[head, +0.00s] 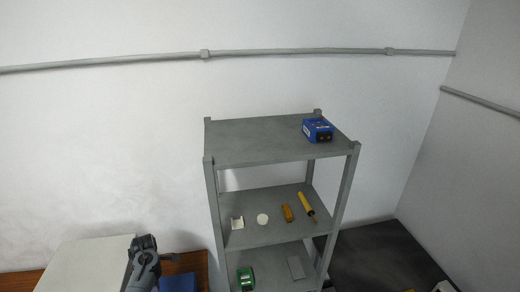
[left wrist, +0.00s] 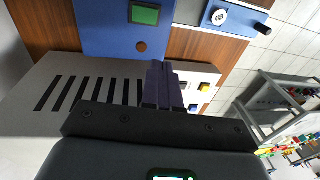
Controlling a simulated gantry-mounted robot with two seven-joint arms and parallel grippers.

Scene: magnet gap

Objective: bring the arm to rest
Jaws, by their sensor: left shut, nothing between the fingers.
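My left arm shows at the bottom left of the head view, in front of a pale box and a wooden bench. In the left wrist view the fingers of my left gripper (left wrist: 165,86) are together, with nothing held between them. They point toward a blue panel (left wrist: 105,32) with a green screen, and a gap to it cannot be judged. My right gripper is in neither view.
A pale slotted box (left wrist: 40,100) lies beside the blue panel on the wooden bench (left wrist: 195,45). A grey shelf (head: 250,143) carries a blue box (head: 318,130), a yellow screwdriver (head: 306,202), a white disc (head: 262,219) and a green roll (head: 246,278).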

